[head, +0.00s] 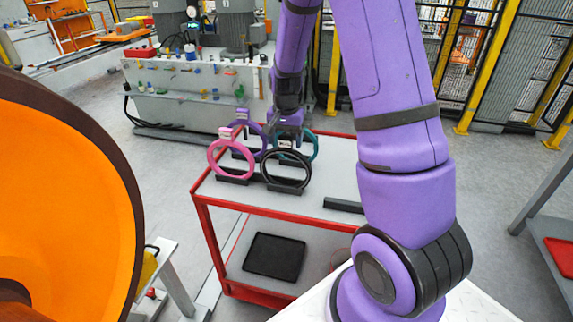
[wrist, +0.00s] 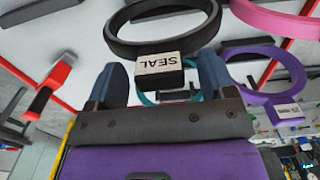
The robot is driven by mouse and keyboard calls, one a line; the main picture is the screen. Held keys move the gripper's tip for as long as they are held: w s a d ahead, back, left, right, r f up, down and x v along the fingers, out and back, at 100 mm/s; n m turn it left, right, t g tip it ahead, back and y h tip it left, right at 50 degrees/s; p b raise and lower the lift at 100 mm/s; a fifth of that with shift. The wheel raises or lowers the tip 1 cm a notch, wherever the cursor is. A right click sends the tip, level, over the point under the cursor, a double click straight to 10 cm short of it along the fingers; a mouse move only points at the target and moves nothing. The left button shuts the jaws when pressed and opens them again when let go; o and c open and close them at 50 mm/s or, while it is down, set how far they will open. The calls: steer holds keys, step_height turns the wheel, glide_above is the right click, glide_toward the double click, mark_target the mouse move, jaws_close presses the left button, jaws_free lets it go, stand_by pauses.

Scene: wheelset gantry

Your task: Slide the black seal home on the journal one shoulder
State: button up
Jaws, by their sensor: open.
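The black seal (head: 285,168) is a ring standing upright in a holder on the red-framed cart, at the front right of a group of rings. A tab labelled SEAL juts from its rim; in the wrist view the black seal (wrist: 120,40) and its tab (wrist: 160,65) show close up. My gripper (wrist: 162,76) is open, with one finger on each side of the tab and gaps between. In the head view my gripper (head: 288,138) is over the ring's top. A large orange wheel (head: 70,180) stands at the left; I cannot make out the journal one shoulder.
A pink ring (head: 212,160), a purple ring (head: 262,140) and a teal ring (head: 314,148) stand close around the black one. A dark bar (head: 343,205) lies on the cart top (head: 325,180). A black tray (head: 273,257) is on the lower shelf.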

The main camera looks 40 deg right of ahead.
steer(key=c, duration=1.1)
steer(key=shift+o, duration=0.2)
steer(key=shift+r, duration=4.25)
